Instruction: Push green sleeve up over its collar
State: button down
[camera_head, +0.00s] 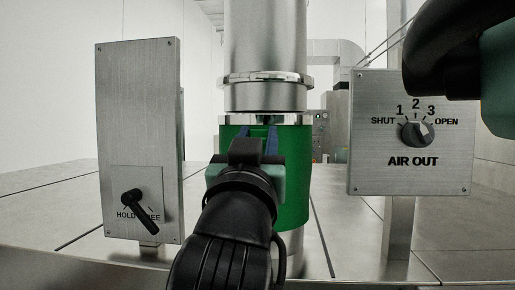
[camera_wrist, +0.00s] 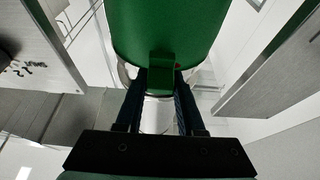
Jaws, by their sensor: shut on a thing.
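The green sleeve (camera_head: 294,181) stands around the vertical metal pipe in the head view, partly hidden behind my gripper (camera_head: 258,140). Its top edge is just below a silver collar (camera_head: 243,119), and a dark gap lies between this collar and the upper pipe's flange (camera_head: 265,79). In the wrist view the green sleeve (camera_wrist: 168,32) fills the upper middle. A small green tab (camera_wrist: 160,72) on it sits between the fingertips of my gripper (camera_wrist: 161,85). The fingers are shut on that tab.
A metal panel with a black HOLD lever (camera_head: 133,200) stands at left. At right is the AIR OUT panel (camera_head: 410,135) with a rotary knob (camera_head: 417,132); its pointer is towards the upper right. My arm covers the top right corner.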

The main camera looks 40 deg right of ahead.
aim_at(261, 95)
notch_tip(261, 95, up, 5)
jog(key=shift+r+p, duration=0.1)
jog(key=shift+p, duration=0.8)
jog(key=shift+s+a, duration=0.1)
jog(key=shift+a, duration=0.05)
jog(key=c, duration=0.5)
grip_release()
jog(key=shift+f, duration=0.2)
jog(key=shift+f+b, duration=0.2)
jog(key=shift+b, duration=0.15)
jog(key=b+v, duration=0.6)
jog(key=v, duration=0.6)
jog(key=shift+s+a+b, duration=0.25)
jog(key=shift+b, duration=0.1)
